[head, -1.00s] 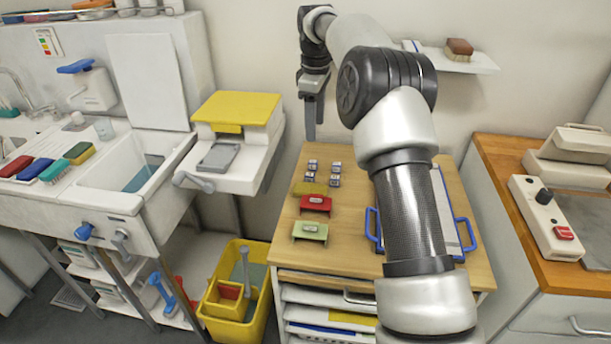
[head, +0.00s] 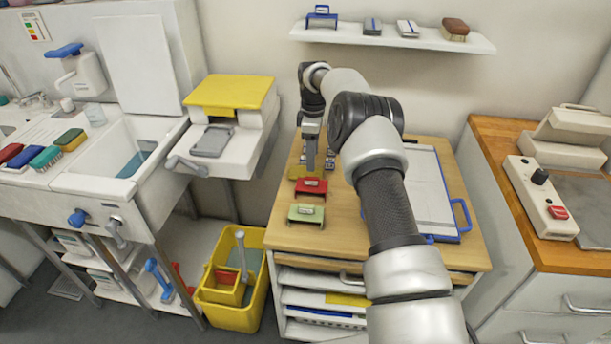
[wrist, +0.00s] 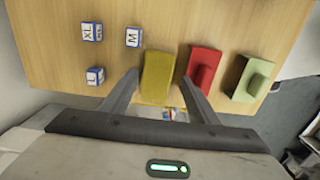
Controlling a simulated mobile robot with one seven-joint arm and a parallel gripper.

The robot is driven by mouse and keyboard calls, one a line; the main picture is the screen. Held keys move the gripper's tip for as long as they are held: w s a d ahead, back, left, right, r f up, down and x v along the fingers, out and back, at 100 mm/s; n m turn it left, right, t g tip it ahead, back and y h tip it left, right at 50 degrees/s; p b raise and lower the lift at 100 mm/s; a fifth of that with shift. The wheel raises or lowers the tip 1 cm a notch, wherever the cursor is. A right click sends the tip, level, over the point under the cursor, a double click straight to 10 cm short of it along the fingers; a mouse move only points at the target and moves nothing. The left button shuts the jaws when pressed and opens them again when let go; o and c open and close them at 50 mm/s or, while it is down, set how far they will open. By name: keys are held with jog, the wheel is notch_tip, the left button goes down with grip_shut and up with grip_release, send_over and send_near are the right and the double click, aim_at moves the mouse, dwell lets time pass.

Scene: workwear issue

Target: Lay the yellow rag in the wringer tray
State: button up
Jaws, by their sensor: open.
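The yellow rag (wrist: 157,76) lies on the wooden tabletop, between my gripper's two fingers in the wrist view. In the head view only part of the rag (head: 297,172) shows beside the fingers. My gripper (head: 311,160) points down over the tabletop, open, with a finger on each side of the rag. I cannot tell whether the fingers touch it. A yellow bucket (head: 257,312) stands on the floor left of the table. Its raised yellow inner part (head: 211,292), which looks like the wringer tray, has something red in it.
A red block (head: 311,186) and a green block (head: 306,214) sit close to the rag. Size cubes (wrist: 92,31) lie on its other side. A clipboard (head: 425,190) covers the table's right. A wall shelf (head: 350,36) is above; a yellow-topped machine (head: 232,92) stands left.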

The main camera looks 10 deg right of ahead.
aim_at(306, 173)
jog(key=f, duration=0.5)
jog(key=shift+w+f, duration=0.2)
jog(key=shift+f, duration=0.1)
jog(key=c, duration=0.9)
